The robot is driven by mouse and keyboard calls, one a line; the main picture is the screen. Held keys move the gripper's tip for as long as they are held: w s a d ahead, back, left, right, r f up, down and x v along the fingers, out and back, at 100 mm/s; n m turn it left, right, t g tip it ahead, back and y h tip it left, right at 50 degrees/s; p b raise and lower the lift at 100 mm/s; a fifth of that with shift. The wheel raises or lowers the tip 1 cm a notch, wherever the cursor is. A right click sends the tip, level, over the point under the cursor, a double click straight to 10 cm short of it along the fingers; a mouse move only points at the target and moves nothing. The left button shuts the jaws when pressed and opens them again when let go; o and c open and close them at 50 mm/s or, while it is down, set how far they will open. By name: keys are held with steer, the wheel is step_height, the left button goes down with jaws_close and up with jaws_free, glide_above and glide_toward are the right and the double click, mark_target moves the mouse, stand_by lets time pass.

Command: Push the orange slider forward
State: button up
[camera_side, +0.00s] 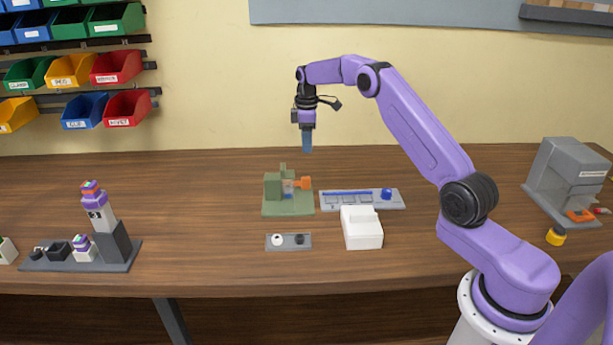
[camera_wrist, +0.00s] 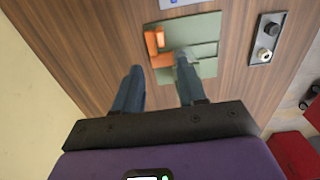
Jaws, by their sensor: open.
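The orange slider (camera_side: 301,183) sits on a green fixture (camera_side: 287,210) in the middle of the table. In the wrist view, the orange slider (camera_wrist: 152,44) is an L-shaped piece near the left edge of the green plate (camera_wrist: 207,68). My gripper (camera_side: 307,143) points down, well above the fixture and apart from it. In the wrist view my gripper (camera_wrist: 160,74) is open, with two blue-grey fingers and nothing between them. Its right finger partly covers the green fixture. The slider's exact position along its travel is hard to tell.
A grey panel with a blue knob (camera_side: 386,194) lies right of the fixture. A white box (camera_side: 362,230) and a small grey panel (camera_side: 271,247) lie in front. A grey machine (camera_side: 565,180) stands far right; a dark stand (camera_side: 117,250) is left. The table between is clear.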

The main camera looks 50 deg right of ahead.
mark_target(307, 177)
step_height(307, 177, down, 13)
steer(key=shift+r, duration=0.2)
stand_by(0.3)
jaws_close()
